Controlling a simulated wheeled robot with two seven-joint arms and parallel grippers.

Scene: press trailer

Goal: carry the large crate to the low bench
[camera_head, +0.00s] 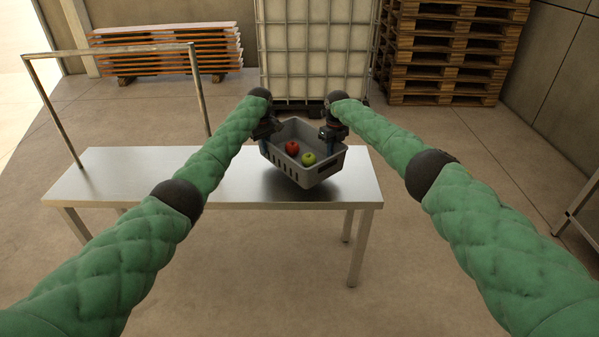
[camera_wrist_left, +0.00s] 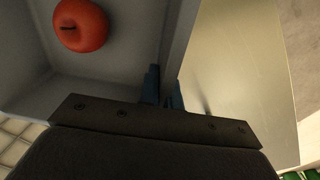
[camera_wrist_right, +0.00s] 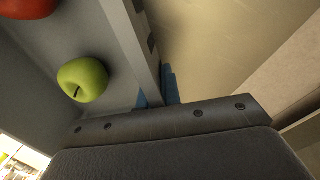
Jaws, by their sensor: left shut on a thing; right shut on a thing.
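The large crate (camera_head: 316,172) is a grey basket with slotted walls, held over the right part of a low metal bench (camera_head: 225,180). It looks slightly tilted; I cannot tell whether its bottom touches the bench. A red apple (camera_head: 292,147) and a green apple (camera_head: 308,159) lie inside it. My left gripper (camera_head: 270,143) is shut on the crate's left wall, and my right gripper (camera_head: 329,146) is shut on its right wall. The red apple shows in the left wrist view (camera_wrist_left: 80,25), the green apple in the right wrist view (camera_wrist_right: 82,79).
A metal frame (camera_head: 110,53) rises at the bench's left. A white caged tank (camera_head: 316,48) stands behind the bench. Stacked pallets (camera_head: 447,50) stand at the back right, and stacked boards (camera_head: 166,50) at the back left. The left bench top is bare.

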